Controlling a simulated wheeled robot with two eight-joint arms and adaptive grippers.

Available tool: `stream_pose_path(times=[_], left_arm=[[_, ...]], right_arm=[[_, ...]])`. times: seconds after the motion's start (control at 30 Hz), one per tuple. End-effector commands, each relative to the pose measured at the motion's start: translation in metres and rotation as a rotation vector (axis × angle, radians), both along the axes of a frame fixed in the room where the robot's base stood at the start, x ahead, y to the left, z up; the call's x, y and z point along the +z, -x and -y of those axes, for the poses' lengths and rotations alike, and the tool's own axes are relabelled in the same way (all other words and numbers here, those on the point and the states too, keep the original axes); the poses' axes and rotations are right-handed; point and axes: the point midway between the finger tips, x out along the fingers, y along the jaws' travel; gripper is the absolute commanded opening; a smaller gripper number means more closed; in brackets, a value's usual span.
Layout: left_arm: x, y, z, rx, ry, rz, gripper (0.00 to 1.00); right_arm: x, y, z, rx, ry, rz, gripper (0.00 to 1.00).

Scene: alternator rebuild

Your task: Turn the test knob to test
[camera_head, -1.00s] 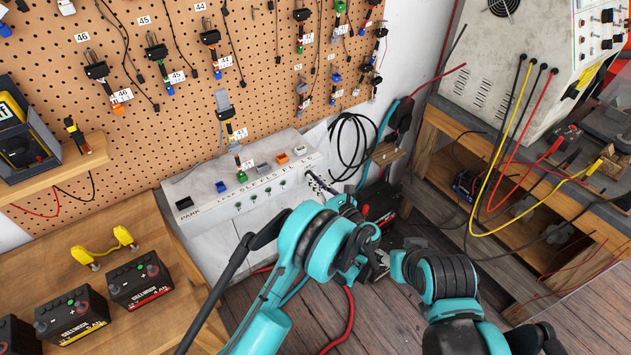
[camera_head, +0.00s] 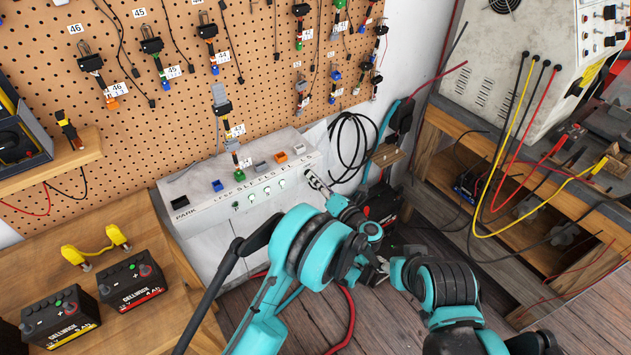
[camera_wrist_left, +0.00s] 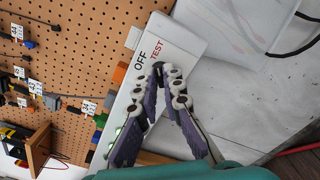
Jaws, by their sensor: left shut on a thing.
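A white test bench (camera_head: 215,205) stands against the pegboard, with a row of small round indicators on its front. In the left wrist view its panel (camera_wrist_left: 185,35) carries the words OFF and TEST. My left gripper (camera_head: 314,181) is at the right end of that front. In the left wrist view the fingertips of my left gripper (camera_wrist_left: 172,72) close together just beside these words, on the knob, which they hide. I cannot read the knob's pointing direction. My right gripper (camera_head: 381,265) is low at the centre, partly hidden by the arms, and its opening is unclear.
Coloured blocks (camera_head: 281,156) sit on top of the bench. Black cable (camera_head: 352,148) hangs coiled on the wall right of it. Batteries (camera_head: 132,280) stand on the wooden table at left. A grey machine (camera_head: 510,75) with yellow and red leads stands at right.

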Motion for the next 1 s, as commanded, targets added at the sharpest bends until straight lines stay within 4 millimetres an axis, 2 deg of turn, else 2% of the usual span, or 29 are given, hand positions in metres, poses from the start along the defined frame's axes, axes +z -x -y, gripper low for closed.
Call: stream_pose_path(times=[0.4, 0.9, 0.93, 1.0], left_arm=[[0.0009, -0.0012, -0.0001, 0.000, -0.140, -0.090, 0.00], [0.0011, -0.0013, 0.0001, -0.001, -0.155, -0.099, 0.00], [0.0010, -0.0013, 0.0002, -0.001, -0.154, -0.099, 0.13], [0.0009, -0.0012, 0.0000, 0.000, -0.154, -0.099, 0.28]], right_arm=[[-0.0002, 0.0000, 0.0000, 0.000, 0.000, 0.000, 0.47], [-0.0002, 0.0000, 0.0000, 0.000, 0.000, 0.000, 0.47], [-0.0002, 0.0000, 0.0000, 0.000, 0.000, 0.000, 0.47], [-0.0002, 0.0000, 0.0000, 0.000, 0.000, 0.000, 0.47]])
